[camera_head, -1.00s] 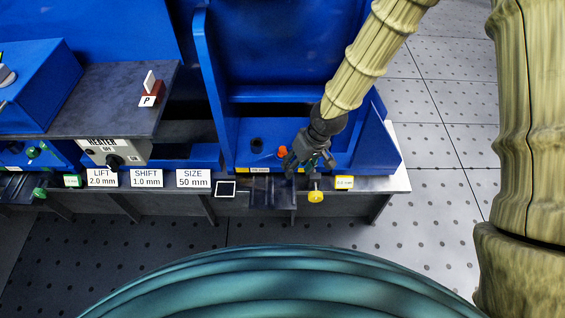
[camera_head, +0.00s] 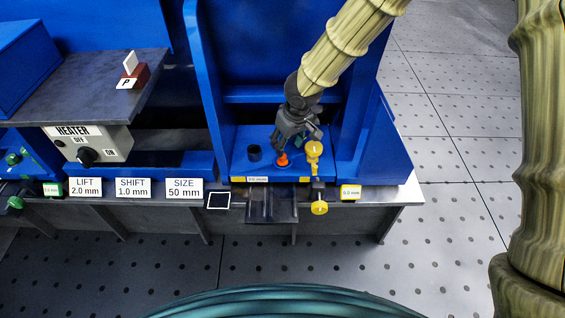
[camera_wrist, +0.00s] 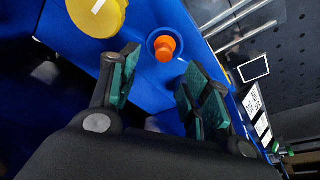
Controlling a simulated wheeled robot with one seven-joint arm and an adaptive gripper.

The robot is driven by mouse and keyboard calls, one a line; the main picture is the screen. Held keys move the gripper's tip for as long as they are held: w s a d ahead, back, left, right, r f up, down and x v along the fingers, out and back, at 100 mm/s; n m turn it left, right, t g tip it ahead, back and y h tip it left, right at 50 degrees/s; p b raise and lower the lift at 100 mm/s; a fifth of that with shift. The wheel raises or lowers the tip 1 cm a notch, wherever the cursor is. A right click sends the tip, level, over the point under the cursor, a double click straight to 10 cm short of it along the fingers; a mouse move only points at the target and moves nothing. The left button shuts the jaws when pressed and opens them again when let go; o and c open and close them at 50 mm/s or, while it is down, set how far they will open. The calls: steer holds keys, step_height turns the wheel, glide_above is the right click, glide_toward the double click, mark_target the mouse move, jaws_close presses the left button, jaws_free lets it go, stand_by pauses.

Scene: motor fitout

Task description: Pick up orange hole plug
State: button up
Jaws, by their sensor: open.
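The orange hole plug (camera_head: 282,160) sits upright on the blue floor of the machine bay, in the head view just below my gripper (camera_head: 292,141). In the wrist view the plug (camera_wrist: 165,46) stands in a round blue seat, beyond the fingertips and between their lines. My gripper (camera_wrist: 158,88) is open and empty, its green-padded fingers apart with blue surface showing between them. The fingers do not touch the plug in the wrist view.
A yellow knob (camera_head: 313,149) stands close right of the plug; a yellow disc (camera_wrist: 98,14) fills the wrist view's upper left. A dark cylinder (camera_head: 254,153) is left of the plug. Blue walls flank the bay. A clear tray (camera_head: 270,207) hangs in front.

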mark_target(284, 157)
steer(key=b+x, duration=0.2)
steer(key=x, duration=0.1)
steer(key=b+x, duration=0.1)
steer(key=x, duration=0.1)
steer(key=shift+s+f, duration=0.25)
steer(key=shift+s, duration=0.1)
steer(key=shift+w+a+f, duration=0.15)
steer(key=shift+w+f, duration=0.05)
steer(key=shift+f, duration=0.4)
steer(key=c, duration=0.9)
